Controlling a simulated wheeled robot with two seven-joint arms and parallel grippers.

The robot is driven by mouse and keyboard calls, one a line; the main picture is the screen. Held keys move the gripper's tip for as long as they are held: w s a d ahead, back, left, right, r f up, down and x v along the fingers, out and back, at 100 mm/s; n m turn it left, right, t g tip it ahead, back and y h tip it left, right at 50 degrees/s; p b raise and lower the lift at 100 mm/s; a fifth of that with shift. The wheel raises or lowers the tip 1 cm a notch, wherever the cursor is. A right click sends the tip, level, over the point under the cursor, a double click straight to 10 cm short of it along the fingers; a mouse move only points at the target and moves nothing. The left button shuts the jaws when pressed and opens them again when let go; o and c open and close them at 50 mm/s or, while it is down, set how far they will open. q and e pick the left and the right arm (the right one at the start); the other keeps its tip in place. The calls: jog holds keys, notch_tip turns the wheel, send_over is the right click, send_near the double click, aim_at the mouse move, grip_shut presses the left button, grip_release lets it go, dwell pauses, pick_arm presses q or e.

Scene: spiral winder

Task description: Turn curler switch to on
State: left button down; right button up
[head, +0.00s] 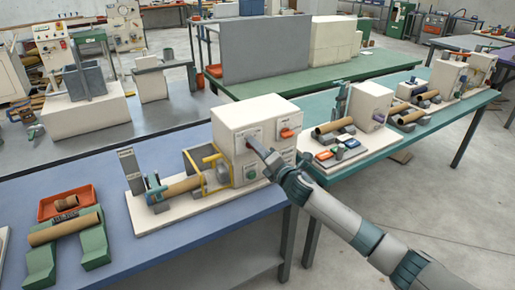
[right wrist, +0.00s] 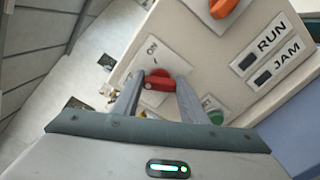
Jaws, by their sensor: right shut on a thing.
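The spiral winder's white control box (head: 240,112) stands on the blue bench in the head view. My right gripper (head: 258,148) reaches its front panel from the lower right. In the right wrist view a red switch knob (right wrist: 159,80) sits on a white plate (right wrist: 150,62) marked "ON". My right gripper (right wrist: 157,84) is shut on this knob, with one finger on each side. The knob's exact turn angle is hard to tell. In the head view the gripper hides the knob. My left gripper is not in view.
An orange knob (right wrist: 226,6) and a green button (right wrist: 216,116) are close by on the panel, beside the "RUN" and "JAM" labels (right wrist: 272,55). A yellow guard frame (head: 212,170) and brown tube (head: 182,187) lie left of the box. An orange tray (head: 48,208) is farther left.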

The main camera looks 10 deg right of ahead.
pick_arm(q)
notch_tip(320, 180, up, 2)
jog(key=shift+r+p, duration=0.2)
jog(key=shift+p, duration=0.95)
pick_arm(e)
jog(key=m, duration=1.3)
jog(key=shift+f+m, duration=0.3)
jog(key=shift+m, duration=0.1)
jog(key=o, duration=1)
jog(key=shift+o, duration=0.2)
jog(key=shift+s, duration=0.1)
pick_arm(q)
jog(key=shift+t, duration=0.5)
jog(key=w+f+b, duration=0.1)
jog(key=b, duration=0.1)
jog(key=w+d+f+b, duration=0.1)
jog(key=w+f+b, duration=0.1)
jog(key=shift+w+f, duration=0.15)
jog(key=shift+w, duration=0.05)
pick_arm(e)
jog(key=v, duration=1.7)
